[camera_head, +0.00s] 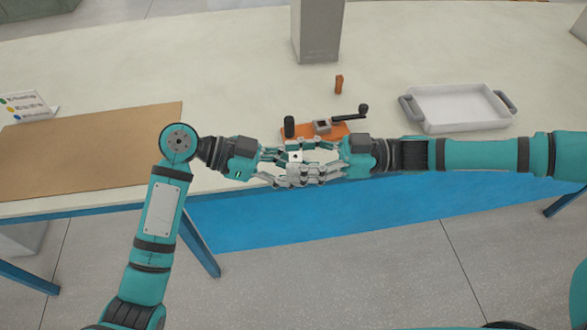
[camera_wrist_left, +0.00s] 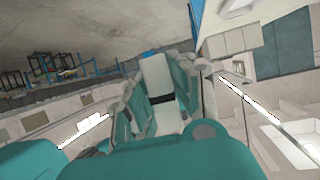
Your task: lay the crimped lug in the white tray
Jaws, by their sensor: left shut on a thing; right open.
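My left gripper (camera_head: 285,166) comes in from the left, shut on a small pale piece with a dark spot, which I take for the crimped lug (camera_head: 296,156). Fingers hide most of it. My right gripper (camera_head: 318,168) is open and faces the left one from the right, its fingers reaching around the same spot; I cannot tell whether they touch the lug. In the left wrist view, pale and teal finger parts fill the middle and the lug is not clear. The white tray (camera_head: 425,124), empty, with grey handles, stands on the table behind my right forearm.
An orange-based tool with a black-knobbed lever (camera_head: 340,131) lies just behind the grippers. A small orange-brown upright piece (camera_head: 339,84) and a grey pillar (camera_head: 317,30) stand farther back. A brown mat (camera_head: 90,150) and a small sign (camera_head: 27,105) are at left.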

